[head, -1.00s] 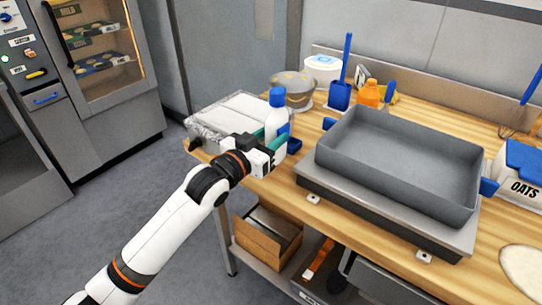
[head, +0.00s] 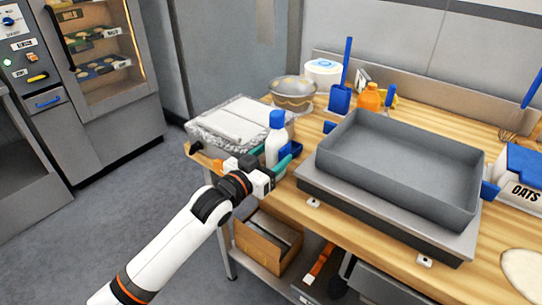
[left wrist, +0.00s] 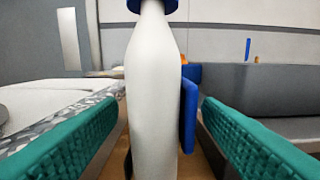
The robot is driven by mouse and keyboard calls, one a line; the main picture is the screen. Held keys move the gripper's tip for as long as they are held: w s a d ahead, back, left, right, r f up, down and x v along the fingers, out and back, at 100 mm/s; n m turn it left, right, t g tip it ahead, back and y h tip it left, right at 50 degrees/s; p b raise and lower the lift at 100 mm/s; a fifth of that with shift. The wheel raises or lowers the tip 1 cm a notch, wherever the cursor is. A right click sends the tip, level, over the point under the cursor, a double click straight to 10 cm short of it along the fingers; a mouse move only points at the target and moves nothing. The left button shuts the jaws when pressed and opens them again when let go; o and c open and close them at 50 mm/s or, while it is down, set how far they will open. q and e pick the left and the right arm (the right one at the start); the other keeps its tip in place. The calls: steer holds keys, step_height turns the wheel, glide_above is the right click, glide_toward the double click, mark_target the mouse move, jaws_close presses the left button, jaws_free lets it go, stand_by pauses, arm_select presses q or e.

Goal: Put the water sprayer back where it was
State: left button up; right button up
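The water sprayer, a white bottle with a blue top (head: 276,148), stands upright on the left part of the wooden worktable, near its front edge. In the left wrist view the bottle (left wrist: 153,90) is upright in the middle, its top cut off by the frame. My left gripper (head: 268,168) is at the front of the bottle, low down. Its green fingers are wide apart, one on each side, with gaps between them and the bottle in the left wrist view. The bottle's base is hidden. My right gripper is not in view.
A foil-wrapped tray (head: 236,122) lies left of the bottle. A blue piece (left wrist: 188,115) stands close on its right. A large grey pan (head: 398,165) fills the middle of the worktable (head: 300,193). A metal bowl (head: 292,92) and an orange bottle (head: 369,97) stand behind.

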arm_select(q)
steer(key=shift+r, duration=0.15)
steer(key=v, duration=1.2)
steer(key=shift+b, duration=0.3)
